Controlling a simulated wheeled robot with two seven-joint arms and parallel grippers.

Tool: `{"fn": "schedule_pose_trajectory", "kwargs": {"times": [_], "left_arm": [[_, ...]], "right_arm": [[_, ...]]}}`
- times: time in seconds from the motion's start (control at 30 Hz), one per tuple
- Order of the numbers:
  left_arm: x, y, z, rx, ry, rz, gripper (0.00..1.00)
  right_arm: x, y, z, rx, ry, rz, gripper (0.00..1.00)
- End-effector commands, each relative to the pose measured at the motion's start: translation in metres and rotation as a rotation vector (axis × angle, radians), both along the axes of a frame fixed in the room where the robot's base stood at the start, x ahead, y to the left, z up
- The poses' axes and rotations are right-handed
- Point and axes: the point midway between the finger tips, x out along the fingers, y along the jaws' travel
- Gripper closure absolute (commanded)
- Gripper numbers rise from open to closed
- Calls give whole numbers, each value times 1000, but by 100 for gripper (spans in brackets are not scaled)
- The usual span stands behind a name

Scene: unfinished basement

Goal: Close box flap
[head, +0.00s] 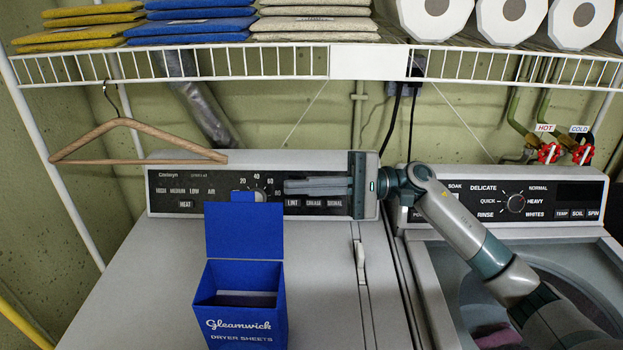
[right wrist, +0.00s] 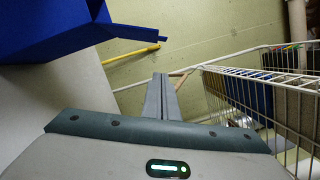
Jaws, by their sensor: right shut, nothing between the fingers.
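A blue dryer sheet box (head: 243,325) labelled "Gleamwick" stands on the dryer top, its opening facing up. Its flap (head: 244,231) is raised upright at the back edge of the opening. My right gripper (head: 287,187) is shut and empty, its fingers pointing left. It is above and behind the flap's upper right corner, in front of the dryer's control panel, apart from the flap as far as I can see. In the right wrist view the shut fingers (right wrist: 160,82) show, with part of the blue box (right wrist: 50,28) at upper left. My left gripper is not in view.
A wire shelf (head: 250,64) with folded cloths and rolls runs above the gripper. A wooden hanger (head: 130,160) hangs at the left. The dryer's control panel (head: 170,190) stands behind. The washer (head: 430,290) is at the right. The dryer top (head: 140,280) left of the box is clear.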

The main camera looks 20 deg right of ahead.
Motion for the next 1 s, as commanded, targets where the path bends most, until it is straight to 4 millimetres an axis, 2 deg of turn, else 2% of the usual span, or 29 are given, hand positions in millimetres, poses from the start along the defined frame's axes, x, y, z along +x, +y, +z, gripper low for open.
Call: {"fn": "schedule_pose_trajectory", "kwargs": {"times": [0.03,0.43,0.7,1.0], "left_arm": [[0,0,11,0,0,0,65],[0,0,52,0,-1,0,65],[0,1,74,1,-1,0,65],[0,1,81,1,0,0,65]], "right_arm": [[1,8,7,2,1,2,100],[10,68,14,2,-1,1,100],[-13,74,23,-1,0,0,100],[-22,78,24,0,-1,0,100]]}}
